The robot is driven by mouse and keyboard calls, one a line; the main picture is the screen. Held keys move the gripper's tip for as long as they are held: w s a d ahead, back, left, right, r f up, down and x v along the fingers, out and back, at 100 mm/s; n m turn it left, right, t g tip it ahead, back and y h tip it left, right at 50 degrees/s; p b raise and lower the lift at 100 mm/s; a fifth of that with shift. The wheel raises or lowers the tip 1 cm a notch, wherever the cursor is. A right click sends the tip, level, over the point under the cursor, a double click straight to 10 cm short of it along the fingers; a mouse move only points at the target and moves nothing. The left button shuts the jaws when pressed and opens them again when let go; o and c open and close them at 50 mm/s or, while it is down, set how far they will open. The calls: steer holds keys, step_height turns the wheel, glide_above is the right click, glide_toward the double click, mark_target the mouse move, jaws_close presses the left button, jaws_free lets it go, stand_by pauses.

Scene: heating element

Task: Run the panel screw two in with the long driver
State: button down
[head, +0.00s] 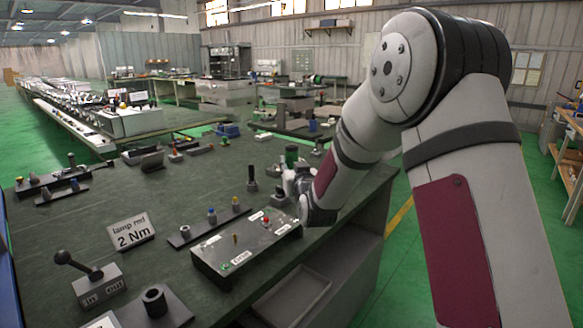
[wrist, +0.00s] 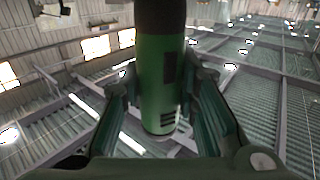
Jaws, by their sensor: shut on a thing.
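My gripper (head: 297,180) is over the bench, just beyond the far right end of the dark panel box. It is shut on a green driver (wrist: 160,85), which fills the space between the fingers in the wrist view. The green top of the driver (head: 291,153) shows above the gripper in the head view; its lower end is hidden. The panel box (head: 225,258) has a red lamp, a small brass-coloured post and several white labels on top. I cannot tell which point on it is screw two.
A "lamp red 2 Nm" sign (head: 131,232), a lever box marked in and out (head: 98,290) and a black ring holder (head: 154,302) stand to the left. A strip with coloured pegs (head: 210,228) lies behind the panel. A dark post (head: 252,178) stands left of my gripper.

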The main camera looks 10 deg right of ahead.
steer(key=shift+f+b, duration=2.25)
steer(key=shift+f, duration=0.3)
steer(key=shift+b, duration=0.6)
steer(key=shift+f+b, duration=0.7)
steer(key=shift+b, duration=0.2)
stand_by(0.7)
steer(key=shift+r, duration=0.15)
steer(key=shift+r+p, duration=1.05)
steer(key=shift+r, duration=1.35)
